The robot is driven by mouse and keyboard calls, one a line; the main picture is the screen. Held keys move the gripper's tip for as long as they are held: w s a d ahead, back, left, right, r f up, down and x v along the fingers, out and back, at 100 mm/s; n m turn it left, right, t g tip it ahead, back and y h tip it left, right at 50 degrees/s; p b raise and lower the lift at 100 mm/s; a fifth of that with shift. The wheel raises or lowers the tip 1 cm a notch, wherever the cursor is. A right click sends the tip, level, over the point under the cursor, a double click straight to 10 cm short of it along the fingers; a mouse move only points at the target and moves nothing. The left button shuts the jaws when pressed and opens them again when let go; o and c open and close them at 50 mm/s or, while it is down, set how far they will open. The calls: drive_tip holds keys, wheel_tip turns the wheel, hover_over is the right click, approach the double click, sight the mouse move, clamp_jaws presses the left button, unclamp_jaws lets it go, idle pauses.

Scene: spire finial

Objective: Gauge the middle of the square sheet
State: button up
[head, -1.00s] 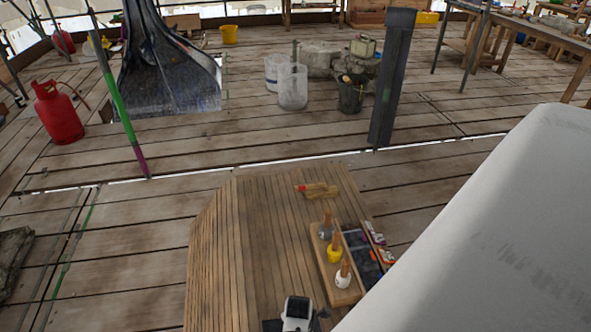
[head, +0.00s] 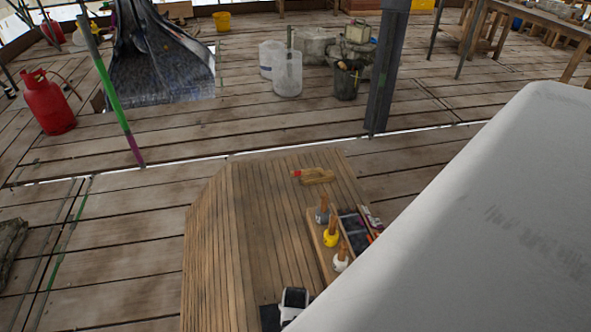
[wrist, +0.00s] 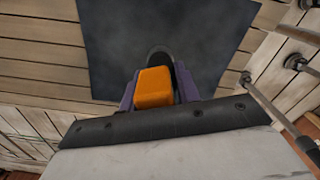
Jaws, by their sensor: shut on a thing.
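The dark square sheet (wrist: 200,45) lies flat on pale wooden planks in the wrist view, its near edge hidden behind my gripper. My gripper (wrist: 158,82), with purple fingers, is shut on an orange block-like tool (wrist: 154,88). A dark rounded part shows just beyond the tool. The tool appears in front of the sheet's lower middle; I cannot tell whether it touches. In the head view only a dark corner, probably of the sheet (head: 268,318), shows at the bottom edge beside a white and black part. My gripper's fingers are not visible there.
On the slatted wooden bench (head: 215,255) stands a rack (head: 322,250) with several handled tools, right of centre. A wooden-handled item (head: 317,176) lies beyond it. A dark post (head: 385,80) and a green-purple pole (head: 112,90) stand farther off. Rods (wrist: 265,100) show right in the wrist view.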

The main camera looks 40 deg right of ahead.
drive_tip(key=o, duration=1.1)
drive_tip(key=shift+o, duration=0.2)
wheel_tip(320, 180, up, 14)
drive_tip(key=shift+f+b, duration=0.1)
drive_tip(key=shift+b, duration=0.3)
